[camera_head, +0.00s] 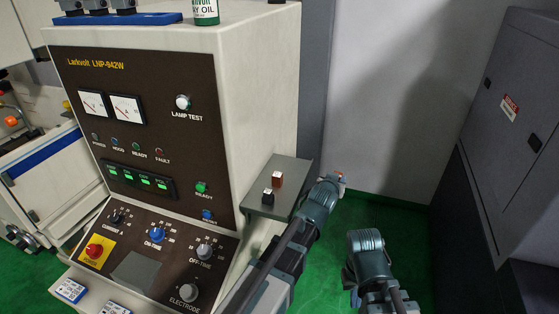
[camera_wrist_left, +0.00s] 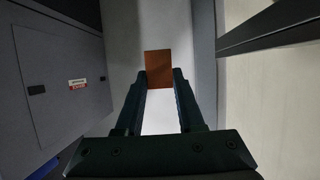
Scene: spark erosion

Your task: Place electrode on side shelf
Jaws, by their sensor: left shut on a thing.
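The electrode (camera_wrist_left: 158,68), a copper-brown block, is held between the fingertips of my left gripper (camera_wrist_left: 162,78) in the left wrist view. The side shelf (camera_head: 293,170) is a small grey plate on the right side of the machine cabinet in the head view. It carries a brown block and a black block. My left gripper (camera_head: 338,179) is just right of the shelf and its outer end, apart from the blocks on it. My right gripper (camera_head: 365,245) is lower right over the floor; its fingers are not clear.
The machine cabinet (camera_head: 262,90) with its control panel fills the left. On the shelf are the brown block (camera_head: 277,179) and the black block (camera_head: 267,197). A grey cabinet (camera_head: 510,110) stands at the right. Green floor (camera_head: 400,215) lies open between them.

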